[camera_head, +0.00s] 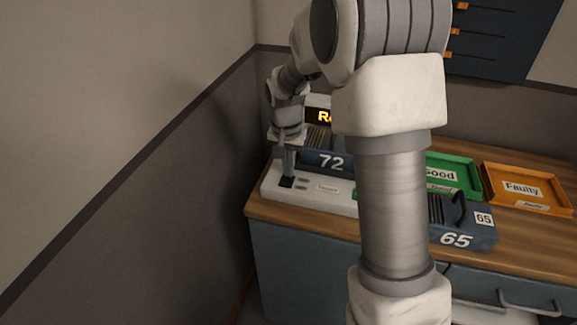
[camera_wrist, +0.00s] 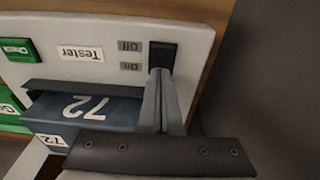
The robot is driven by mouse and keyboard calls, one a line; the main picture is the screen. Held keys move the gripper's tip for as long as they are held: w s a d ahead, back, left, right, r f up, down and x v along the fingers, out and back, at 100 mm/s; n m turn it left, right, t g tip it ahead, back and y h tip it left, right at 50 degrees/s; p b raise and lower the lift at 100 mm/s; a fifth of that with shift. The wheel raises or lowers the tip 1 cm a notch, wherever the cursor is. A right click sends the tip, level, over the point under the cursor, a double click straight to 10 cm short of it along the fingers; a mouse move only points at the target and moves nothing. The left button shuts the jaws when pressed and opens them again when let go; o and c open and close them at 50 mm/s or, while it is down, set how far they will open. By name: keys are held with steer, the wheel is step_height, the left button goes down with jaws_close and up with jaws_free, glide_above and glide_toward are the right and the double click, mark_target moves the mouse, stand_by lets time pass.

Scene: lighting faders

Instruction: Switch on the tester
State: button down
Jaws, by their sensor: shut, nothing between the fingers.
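The tester (camera_head: 312,196) is a pale box on the left of the wooden worktop; its "Tester" label (camera_wrist: 82,54) shows upside down in the wrist view. A black switch (camera_wrist: 164,55) sits on the tester beside grey "Off" and "On" labels. The switch (camera_head: 286,183) is partly hidden in the head view. My gripper (camera_wrist: 161,72) is shut and empty, its fingertips at the switch's edge nearer the "On" label. I cannot tell whether they touch or which way the switch is set. A dark blue module marked 72 (camera_head: 331,161) sits at the tester.
An amber-lit display (camera_head: 321,115) behind is mostly hidden by my arm. A module marked 65 (camera_head: 462,238) lies on the worktop to the right. Behind it are a green "Good" tray (camera_head: 462,162) and an orange "Faulty" tray (camera_head: 492,176). A wall stands close on the left.

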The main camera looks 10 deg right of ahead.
steer(key=shift+s, duration=0.1)
steer(key=shift+s+a+r, duration=0.15)
steer(key=shift+s+a, duration=0.3)
steer(key=shift+s, duration=0.15)
steer(key=shift+r, duration=0.1)
step_height(320, 180, up, 14)
steer(key=w+p, duration=0.1)
steer(key=p, duration=0.3)
steer(key=shift+w+d+p, duration=0.25)
steer(key=shift+d+p, duration=0.15)
steer(key=shift+d, duration=0.05)
steer(key=s+r+n+t+p, duration=0.2)
steer(key=s+r+n+p, duration=0.1)
steer(key=s+r, duration=0.9)
steer(key=s+a+n+t+p, duration=0.1)
steer(key=s+n+t+p, duration=0.1)
steer(key=s, duration=1.2)
steer(key=shift+s+a+r+n+y, duration=0.15)
steer(key=shift+s+n+y, duration=0.15)
steer(key=shift+n, duration=0.2)
